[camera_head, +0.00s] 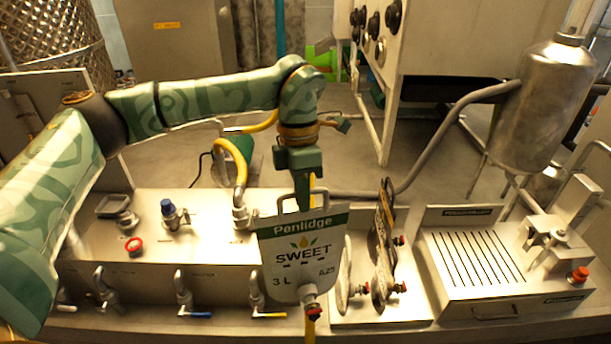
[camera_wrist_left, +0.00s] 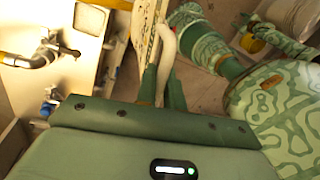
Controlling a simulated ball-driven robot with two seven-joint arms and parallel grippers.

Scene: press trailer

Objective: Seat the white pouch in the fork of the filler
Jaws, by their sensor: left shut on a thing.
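The white pouch (camera_head: 290,268) has a green "Penlidge" band and the words "SWEET" and "3 L". It hangs upright with a red-capped spout at its lower edge. My left gripper (camera_head: 301,203) is shut on its top handle. In the left wrist view the pouch (camera_wrist_left: 143,32) shows nearly edge-on beyond my left fingers (camera_wrist_left: 163,85), with the pale handle loop between them. The filler stands at the right, with a slotted plate (camera_head: 478,258) and a metal fork-like fitting (camera_head: 550,235) at its right side. The pouch is well left of it. My right gripper is not in view.
Other pouches (camera_head: 384,245) stand edge-on in a metal tray (camera_head: 385,318) between the held pouch and filler. A steel bench with valves (camera_head: 185,290) and a red button (camera_head: 134,246) lies left. A steel tank (camera_head: 545,105) with a grey hose stands behind the filler.

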